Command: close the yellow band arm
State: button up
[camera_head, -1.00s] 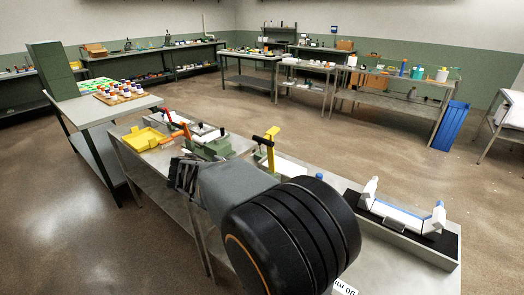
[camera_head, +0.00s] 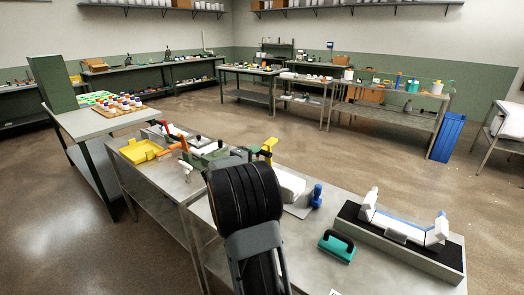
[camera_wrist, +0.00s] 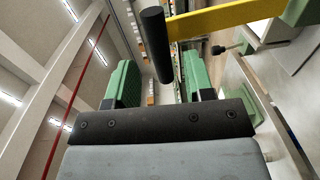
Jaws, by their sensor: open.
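The yellow band arm (camera_wrist: 230,18) crosses the top right of the wrist view as a flat yellow bar. Its black cylindrical handle (camera_wrist: 154,42) hangs at the bar's left end. My gripper (camera_wrist: 157,84) is open, with green pads on its fingers. The handle's lower end shows between the two fingers in the picture; I cannot tell whether it touches either. In the head view, the upper part of the yellow arm (camera_head: 269,147) shows just behind my wrist, raised above the bench.
On the bench, a yellow tray (camera_head: 140,151) and an orange-handled part (camera_head: 184,145) lie to the left.

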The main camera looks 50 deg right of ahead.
aim_at(260, 153)
jog(key=shift+w+d+f+p, duration=0.1)
jog(key=shift+d+p, duration=0.1)
jog(key=shift+d, duration=0.95)
jog(key=shift+w+d+f+p, duration=0.1)
jog(key=shift+d+p, duration=0.1)
jog(key=shift+d, duration=0.95)
grip_shut()
